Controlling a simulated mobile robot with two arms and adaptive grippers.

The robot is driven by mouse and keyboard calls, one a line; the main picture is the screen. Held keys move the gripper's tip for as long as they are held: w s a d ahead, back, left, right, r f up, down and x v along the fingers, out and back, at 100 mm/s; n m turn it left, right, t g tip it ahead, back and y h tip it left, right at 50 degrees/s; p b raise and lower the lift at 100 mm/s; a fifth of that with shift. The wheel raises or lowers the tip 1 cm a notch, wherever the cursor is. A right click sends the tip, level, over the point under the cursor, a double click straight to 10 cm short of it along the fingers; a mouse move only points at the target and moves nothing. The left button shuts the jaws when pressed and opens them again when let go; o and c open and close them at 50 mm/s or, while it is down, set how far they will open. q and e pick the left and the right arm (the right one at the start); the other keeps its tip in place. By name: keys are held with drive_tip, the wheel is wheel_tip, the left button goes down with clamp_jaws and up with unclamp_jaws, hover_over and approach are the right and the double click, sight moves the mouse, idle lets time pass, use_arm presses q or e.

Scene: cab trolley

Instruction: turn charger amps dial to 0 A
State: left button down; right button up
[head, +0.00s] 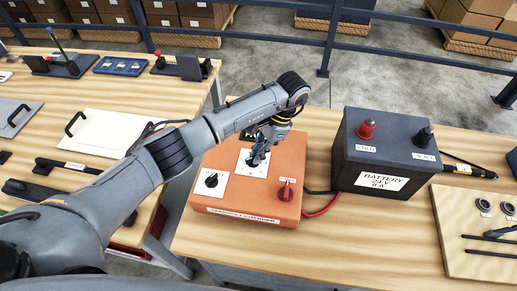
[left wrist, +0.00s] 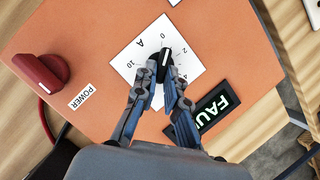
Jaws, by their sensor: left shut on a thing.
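The orange charger box (head: 240,208) stands on the wooden bench. Its amps dial is a black knob (left wrist: 164,57) on a white plate (left wrist: 126,52) marked A, with 0, 2 and 10 legible. My left gripper (head: 258,157) reaches down over this plate. In the left wrist view the left gripper (left wrist: 165,77) is shut on the black knob, one finger on each side. A light line on the knob's top points roughly to the 0 side, but I cannot tell its exact setting. My right gripper is not in view.
A red POWER knob (left wrist: 40,72) and a second black dial (head: 211,180) are on the box. A grey battery (head: 385,150) stands to the right, with cables between. A second bench (head: 125,97) stands left.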

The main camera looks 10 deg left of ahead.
use_arm(q)
drive_tip(key=shift+r+n+g+p, duration=0.3)
drive_tip(key=shift+n+p, duration=0.5)
drive_tip(key=shift+p, duration=0.4)
drive_tip(key=shift+w+f+n+h+p, duration=0.15)
drive_tip(key=shift+f+n+h+p, duration=0.1)
drive_tip(key=shift+n+h+p, duration=0.2)
drive_tip(key=shift+a, duration=0.1)
drive_tip(key=c, duration=1.4)
unclamp_jaws()
